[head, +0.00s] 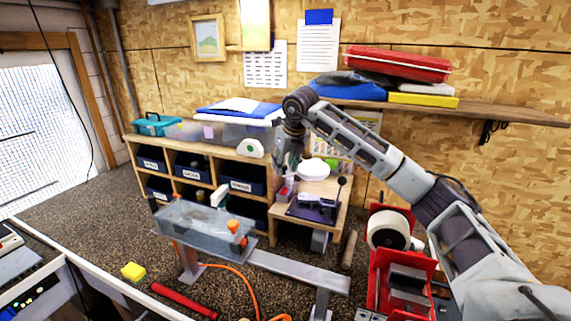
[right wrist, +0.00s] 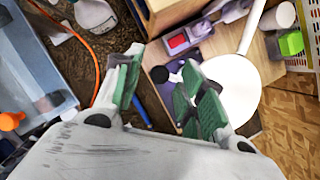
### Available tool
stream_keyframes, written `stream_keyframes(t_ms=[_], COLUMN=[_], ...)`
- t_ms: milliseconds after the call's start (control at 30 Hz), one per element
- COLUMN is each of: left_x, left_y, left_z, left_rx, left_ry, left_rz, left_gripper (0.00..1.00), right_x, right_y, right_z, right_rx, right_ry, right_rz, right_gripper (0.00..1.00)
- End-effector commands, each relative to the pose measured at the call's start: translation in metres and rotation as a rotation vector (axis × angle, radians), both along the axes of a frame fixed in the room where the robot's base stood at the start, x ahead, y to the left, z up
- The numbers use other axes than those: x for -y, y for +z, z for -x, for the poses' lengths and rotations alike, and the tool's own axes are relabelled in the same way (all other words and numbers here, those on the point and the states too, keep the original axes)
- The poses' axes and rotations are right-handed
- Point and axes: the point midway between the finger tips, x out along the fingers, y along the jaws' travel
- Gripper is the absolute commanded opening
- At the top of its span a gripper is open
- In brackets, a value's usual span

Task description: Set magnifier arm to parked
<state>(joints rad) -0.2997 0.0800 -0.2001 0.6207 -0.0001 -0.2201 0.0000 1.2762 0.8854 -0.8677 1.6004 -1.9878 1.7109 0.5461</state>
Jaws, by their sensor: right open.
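A white round disc on a thin white arm, which looks like the magnifier, shows in the right wrist view (right wrist: 228,92). In the head view, the white disc (head: 313,168) sits over the small wooden bench (head: 284,226). My right gripper (head: 284,168) hangs pointing down just left of the disc. In the right wrist view, my right gripper (right wrist: 166,88) has its green-padded fingers apart with nothing between them. Its right finger covers part of the disc's left edge; I cannot tell whether they touch. My left gripper is not in view.
A dark vise-like device (head: 318,206) with a black-knobbed lever stands on the bench. A clear water tank (head: 203,224) on a metal stand is to the left, with an orange hose (head: 245,282). Cubby shelves (head: 185,150) stand behind; a red machine (head: 400,265) is at right.

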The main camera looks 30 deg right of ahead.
Motion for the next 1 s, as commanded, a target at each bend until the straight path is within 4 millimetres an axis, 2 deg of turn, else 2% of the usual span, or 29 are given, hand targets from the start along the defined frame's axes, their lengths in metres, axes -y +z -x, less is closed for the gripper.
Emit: stream_keyframes(t_ms=[67,300,400,767,1000], left_x=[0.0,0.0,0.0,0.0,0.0], left_y=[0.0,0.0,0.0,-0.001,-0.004], left_z=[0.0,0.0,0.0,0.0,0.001], left_rx=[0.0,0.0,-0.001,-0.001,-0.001], left_ry=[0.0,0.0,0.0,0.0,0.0], left_rz=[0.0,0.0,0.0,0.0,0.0], left_gripper=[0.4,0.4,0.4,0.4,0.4], right_x=[0.0,0.0,0.0,0.002,0.014], right_y=[0.0,0.0,0.0,0.001,0.001], right_z=[0.0,0.0,0.0,0.0,0.005], right_rx=[0.0,0.0,0.001,0.001,0.002], right_ry=[0.0,0.0,0.0,0.0,0.001], right_rz=[0.0,0.0,0.0,0.0,0.0], right_gripper=[0.4,0.09,0.0,0.0,0.0])
